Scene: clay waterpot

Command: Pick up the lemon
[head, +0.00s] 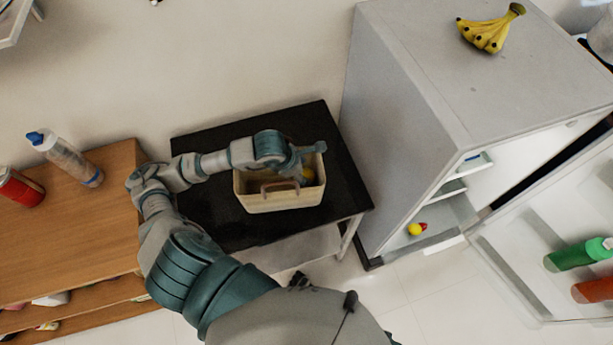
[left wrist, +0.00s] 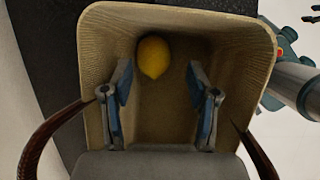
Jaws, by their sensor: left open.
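A yellow lemon (left wrist: 153,57) lies inside a beige woven basket (left wrist: 255,45), near its far wall in the left wrist view. In the head view a bit of the lemon (head: 308,175) shows in the basket (head: 285,200), partly hidden by my left arm. My left gripper (left wrist: 160,85) is open, its two blue-padded fingers pointing into the basket. The lemon is ahead of the fingertips, nearer the left finger, and is not held. In the head view the left gripper (head: 300,160) is over the basket. The right gripper is not identifiable.
The basket stands on a black table (head: 325,125). An open fridge (head: 400,120) is to the right, with bananas (head: 490,30) on top and a yellow fruit (head: 414,229) inside. A wooden cabinet (head: 60,235) with a bottle (head: 68,160) and a red can (head: 20,187) stands left.

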